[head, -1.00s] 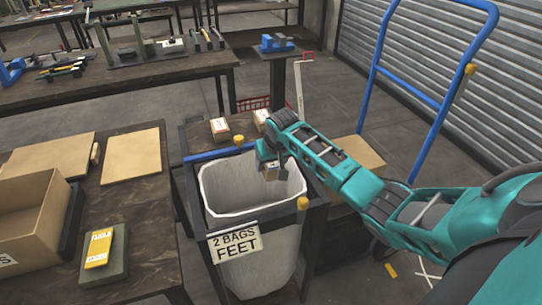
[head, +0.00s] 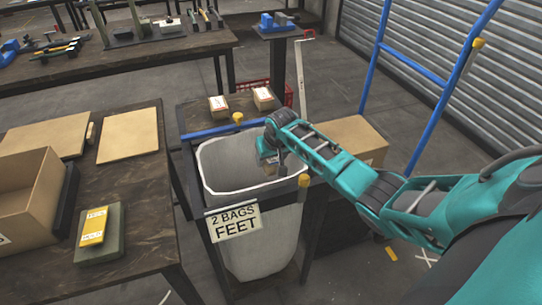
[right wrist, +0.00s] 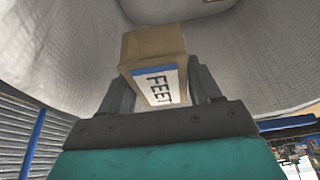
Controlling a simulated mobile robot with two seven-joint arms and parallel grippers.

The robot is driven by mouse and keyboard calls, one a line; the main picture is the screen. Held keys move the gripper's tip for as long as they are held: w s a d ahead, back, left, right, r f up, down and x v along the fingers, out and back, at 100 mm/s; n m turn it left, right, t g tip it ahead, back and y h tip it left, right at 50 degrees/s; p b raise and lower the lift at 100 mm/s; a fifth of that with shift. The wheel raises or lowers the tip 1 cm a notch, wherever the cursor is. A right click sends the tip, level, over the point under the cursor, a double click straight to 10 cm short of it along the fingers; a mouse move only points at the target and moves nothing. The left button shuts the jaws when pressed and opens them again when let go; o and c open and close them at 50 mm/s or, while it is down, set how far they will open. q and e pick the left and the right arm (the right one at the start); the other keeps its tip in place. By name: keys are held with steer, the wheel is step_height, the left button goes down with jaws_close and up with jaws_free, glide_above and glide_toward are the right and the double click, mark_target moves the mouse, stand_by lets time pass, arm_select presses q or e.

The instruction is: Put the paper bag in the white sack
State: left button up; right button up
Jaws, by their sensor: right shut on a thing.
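The white sack (head: 232,172) hangs open in a dark frame with a sign reading "2 BAGS FEET". My right gripper (head: 271,168) reaches down into the mouth of the sack, near its right inner side. In the right wrist view, the right gripper (right wrist: 163,95) is shut on the brown paper bag (right wrist: 152,43), which has a white label reading "FEET" with a blue band. The sack's pale inner wall (right wrist: 235,50) surrounds the bag in that view. In the head view the bag is mostly hidden by the gripper. My left gripper is not in view.
Two similar small paper bags, one on the left (head: 218,104) and one on the right (head: 263,98), stand on a dark table behind the sack. A workbench (head: 140,235) with an open carton stands at left.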

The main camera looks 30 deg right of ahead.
steer(key=o, duration=1.2)
steer(key=shift+o, duration=0.2)
steer(key=shift+r, duration=0.1)
steer(key=p+v, duration=0.3)
steer(key=v, duration=0.9)
steer(key=shift+s+r, duration=0.25)
steer(key=shift+r, duration=0.05)
